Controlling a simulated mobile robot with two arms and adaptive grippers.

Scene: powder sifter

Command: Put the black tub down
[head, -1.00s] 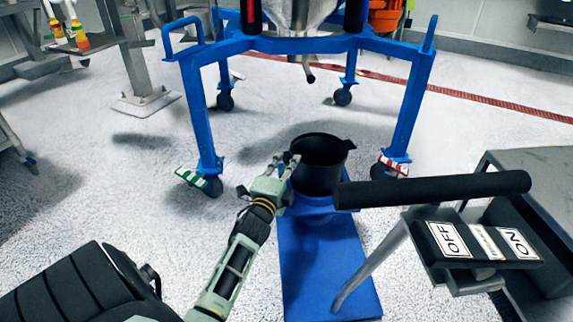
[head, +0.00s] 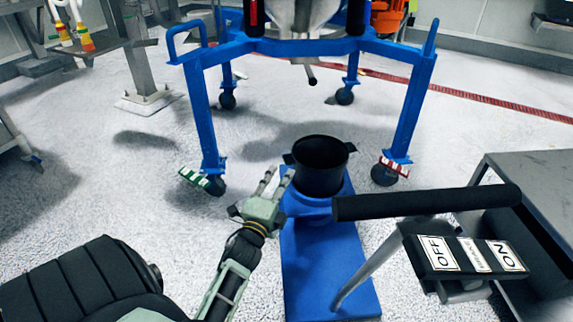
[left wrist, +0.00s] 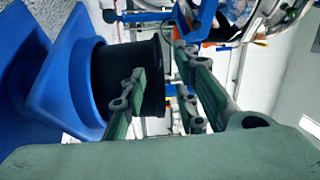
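The black tub (head: 320,168) stands upright on the blue step-like stand (head: 325,265) on the floor. My left gripper (head: 272,181) is just left of the tub, its two fingers apart with nothing between them. In the left wrist view the black tub (left wrist: 85,80) shows on its blue stand (left wrist: 60,65), beside the open fingers of my left gripper (left wrist: 165,100). The tub's inside is dark and I cannot tell what it holds. My right gripper is not in view.
A blue wheeled frame (head: 300,47) carrying a metal sifter stands behind the tub, with a spout (head: 311,75) above and behind it. A black handlebar (head: 425,202) and an OFF/ON panel (head: 465,258) are at the right front.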

